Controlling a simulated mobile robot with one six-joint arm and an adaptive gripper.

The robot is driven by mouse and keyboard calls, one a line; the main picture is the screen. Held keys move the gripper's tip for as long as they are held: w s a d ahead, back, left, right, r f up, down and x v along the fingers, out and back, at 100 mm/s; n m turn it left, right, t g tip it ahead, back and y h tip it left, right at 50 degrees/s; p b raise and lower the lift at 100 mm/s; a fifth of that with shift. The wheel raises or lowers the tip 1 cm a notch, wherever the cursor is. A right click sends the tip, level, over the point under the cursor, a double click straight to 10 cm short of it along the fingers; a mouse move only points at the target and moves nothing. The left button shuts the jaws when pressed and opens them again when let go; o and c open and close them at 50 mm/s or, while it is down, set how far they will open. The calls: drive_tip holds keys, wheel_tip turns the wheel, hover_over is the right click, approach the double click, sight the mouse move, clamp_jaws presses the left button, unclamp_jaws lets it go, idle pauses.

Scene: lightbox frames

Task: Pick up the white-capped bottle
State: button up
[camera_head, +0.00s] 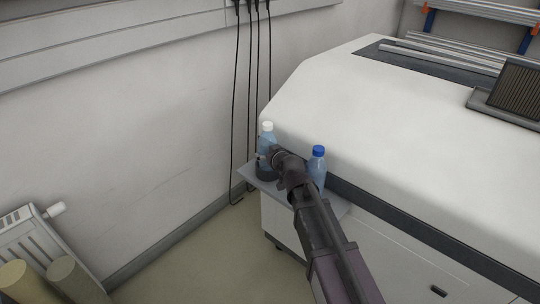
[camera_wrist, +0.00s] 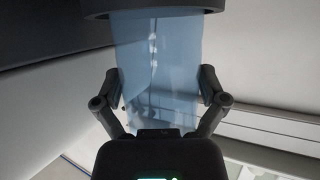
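The white-capped bottle (camera_head: 268,129) is upright, with a light blue body, at the left of a small grey shelf by the white machine. My gripper (camera_head: 272,157) is at its body, partly hiding it. In the wrist view, the blue bottle body (camera_wrist: 160,55) stands between my two fingers (camera_wrist: 160,87), one close along each side. I cannot tell whether both pads press on it. A dark band (camera_wrist: 155,9) crosses the bottle at the top of the wrist view. A dark part also shows low at the bottle in the head view.
A blue-capped bottle (camera_head: 318,168) stands just right of my gripper. The small shelf (camera_head: 251,177) is narrow. The white machine (camera_head: 370,120) rises behind and to the right. Dark cables (camera_head: 236,100) hang on the wall to the left. A radiator (camera_head: 30,240) stands at lower left.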

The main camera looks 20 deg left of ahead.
sight(270, 129)
drive_tip(key=shift+c, duration=1.2)
drive_tip(key=shift+r, duration=0.15)
wheel_tip(270, 129, up, 10)
drive_tip(key=p, duration=1)
drive_tip(key=shift+f, duration=0.2)
